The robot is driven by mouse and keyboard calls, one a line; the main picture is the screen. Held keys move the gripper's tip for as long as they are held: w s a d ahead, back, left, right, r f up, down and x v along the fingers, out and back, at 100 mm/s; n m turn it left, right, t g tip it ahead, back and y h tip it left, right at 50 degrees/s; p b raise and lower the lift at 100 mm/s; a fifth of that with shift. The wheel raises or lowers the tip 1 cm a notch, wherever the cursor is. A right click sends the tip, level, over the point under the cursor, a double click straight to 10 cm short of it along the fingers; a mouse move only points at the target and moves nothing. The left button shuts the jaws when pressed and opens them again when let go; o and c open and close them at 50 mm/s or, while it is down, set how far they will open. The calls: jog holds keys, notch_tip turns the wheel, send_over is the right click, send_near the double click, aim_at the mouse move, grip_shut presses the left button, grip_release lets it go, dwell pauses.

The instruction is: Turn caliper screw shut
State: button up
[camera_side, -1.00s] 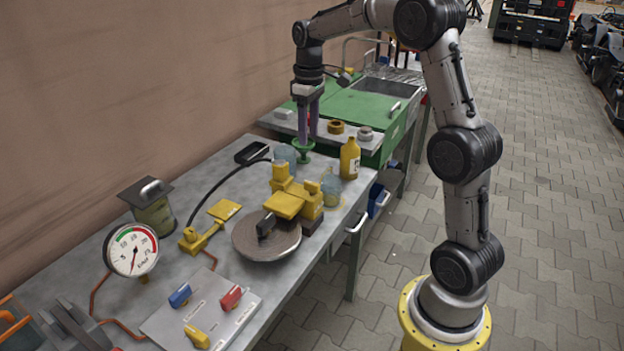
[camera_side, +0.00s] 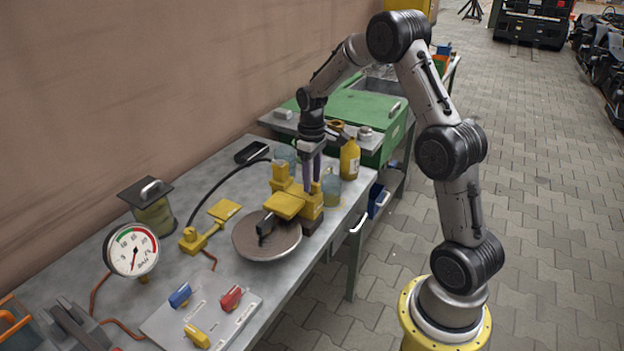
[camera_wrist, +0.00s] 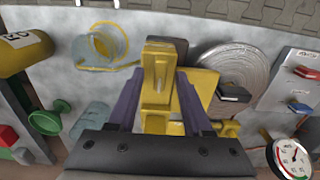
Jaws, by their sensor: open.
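The yellow caliper (camera_side: 287,205) stands on the bench at the edge of the round grey disc (camera_side: 262,243). It also shows in the wrist view (camera_wrist: 157,88), with the disc (camera_wrist: 232,72) to its right. My gripper (camera_side: 312,188) is open and points down over the caliper's right rear part. In the wrist view, the purple fingers (camera_wrist: 160,90) stand apart, one on each side of a raised yellow piece of the caliper. I cannot tell whether they touch it. Which piece is the screw, and how far it is turned, is not clear.
A yellow bottle (camera_side: 349,160) and a clear jar (camera_side: 331,188) stand close to my gripper on the right. A green funnel (camera_wrist: 45,122) is nearby. A pressure gauge (camera_side: 132,250) and a switch panel (camera_side: 200,315) are at the front left.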

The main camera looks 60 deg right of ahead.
jog(key=shift+f, duration=0.3)
grip_shut()
